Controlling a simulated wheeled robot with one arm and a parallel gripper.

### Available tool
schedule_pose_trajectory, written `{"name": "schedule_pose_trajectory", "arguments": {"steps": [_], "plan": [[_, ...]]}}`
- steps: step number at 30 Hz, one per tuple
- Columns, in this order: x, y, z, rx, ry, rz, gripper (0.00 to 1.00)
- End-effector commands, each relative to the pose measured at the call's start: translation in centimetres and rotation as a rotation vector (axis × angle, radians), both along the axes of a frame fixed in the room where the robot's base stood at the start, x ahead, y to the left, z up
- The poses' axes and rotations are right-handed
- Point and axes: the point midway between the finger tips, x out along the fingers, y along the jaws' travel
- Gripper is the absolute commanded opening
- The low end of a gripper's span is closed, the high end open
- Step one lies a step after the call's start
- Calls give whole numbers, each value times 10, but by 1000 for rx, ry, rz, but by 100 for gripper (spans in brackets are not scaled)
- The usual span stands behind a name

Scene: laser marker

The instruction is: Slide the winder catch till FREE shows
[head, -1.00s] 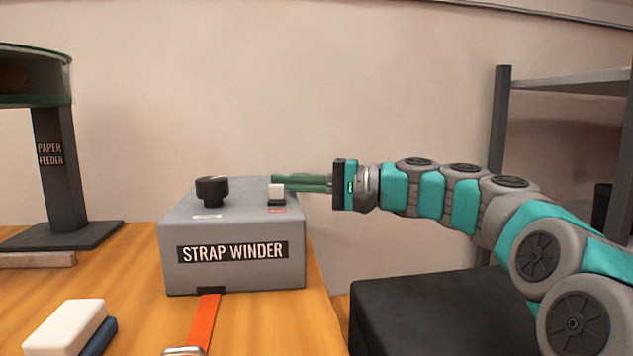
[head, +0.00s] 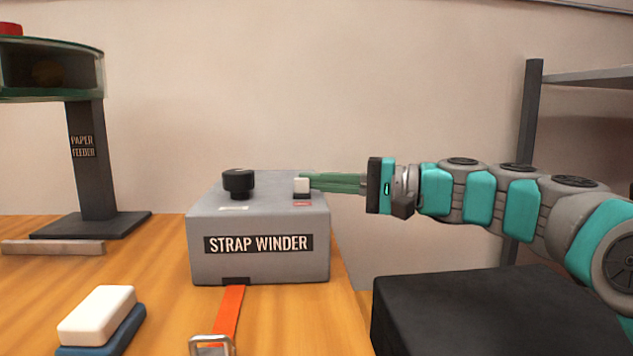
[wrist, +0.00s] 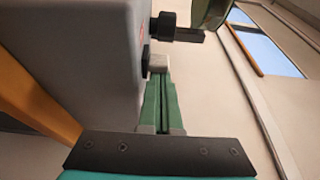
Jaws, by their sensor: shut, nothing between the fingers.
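The grey strap winder (head: 258,232) stands on the wooden table with a black knob (head: 238,183) at its top left.
An orange strap (head: 227,312) with a metal buckle hangs from the winder's front. A white and blue block (head: 100,318) lies front left. The paper feeder (head: 92,160) stands behind on the left. A black box (head: 480,310) and a shelf (head: 535,130) are on the right.

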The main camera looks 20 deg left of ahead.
Motion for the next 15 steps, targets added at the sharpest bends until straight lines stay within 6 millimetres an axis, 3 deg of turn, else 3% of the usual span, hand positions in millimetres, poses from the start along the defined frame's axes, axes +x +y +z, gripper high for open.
{"name": "schedule_pose_trajectory", "arguments": {"steps": [9, 15], "plan": [[-30, -15, 0, 0, -2, 3, 0], [-32, -16, -1, -2, -1, 5, 0]]}}
